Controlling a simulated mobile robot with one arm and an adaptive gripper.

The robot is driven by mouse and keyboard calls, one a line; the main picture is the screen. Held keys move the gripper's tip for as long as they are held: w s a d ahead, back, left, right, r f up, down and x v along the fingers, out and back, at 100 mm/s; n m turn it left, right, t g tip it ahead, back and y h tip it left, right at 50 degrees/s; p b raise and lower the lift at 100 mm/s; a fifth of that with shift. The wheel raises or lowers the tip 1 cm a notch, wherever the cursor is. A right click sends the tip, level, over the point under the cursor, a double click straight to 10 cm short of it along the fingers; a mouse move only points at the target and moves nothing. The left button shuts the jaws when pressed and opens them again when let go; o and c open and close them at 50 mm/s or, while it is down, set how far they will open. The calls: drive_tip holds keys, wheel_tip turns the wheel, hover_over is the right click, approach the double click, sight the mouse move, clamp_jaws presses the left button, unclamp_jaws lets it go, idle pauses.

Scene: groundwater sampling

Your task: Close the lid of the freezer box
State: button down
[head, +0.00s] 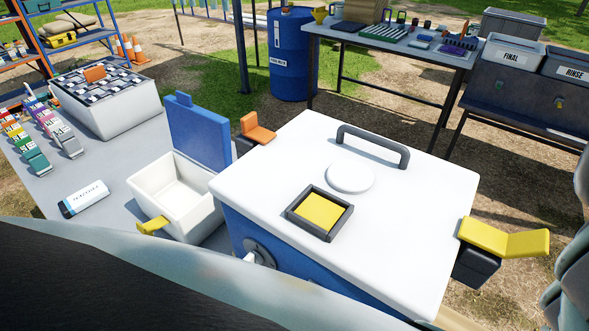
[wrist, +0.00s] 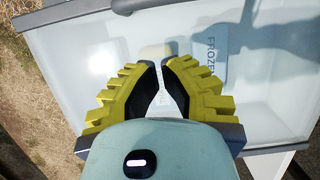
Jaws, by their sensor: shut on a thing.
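A pale box (wrist: 90,45), seen from above in the wrist view, has a blue label (wrist: 218,60) that reads in part "FROZ". I cannot tell its lid from its body there. My gripper (wrist: 163,72) is over this pale surface, its yellow ribbed fingers nearly together at the tips. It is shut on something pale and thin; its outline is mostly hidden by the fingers. My gripper is not in the head view. I cannot clearly match the box to anything in the head view.
In the head view, a large blue cooler (head: 238,232) has its white lid (head: 270,185) down. Beside it, a small white box (head: 163,202) has its blue lid (head: 198,130) raised. Vial racks (head: 65,135) stand left. A blue barrel (head: 292,65) and grey bins (head: 505,68) stand behind.

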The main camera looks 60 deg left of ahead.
drive_tip(key=d+p+v, duration=0.1)
drive_tip(key=p+v, duration=0.1)
drive_tip(key=v, duration=0.7)
drive_tip(key=shift+a, duration=0.35)
drive_tip(key=shift+s+r, duration=0.1)
drive_tip(key=shift+s, duration=0.05)
drive_tip(key=shift+s, duration=0.1)
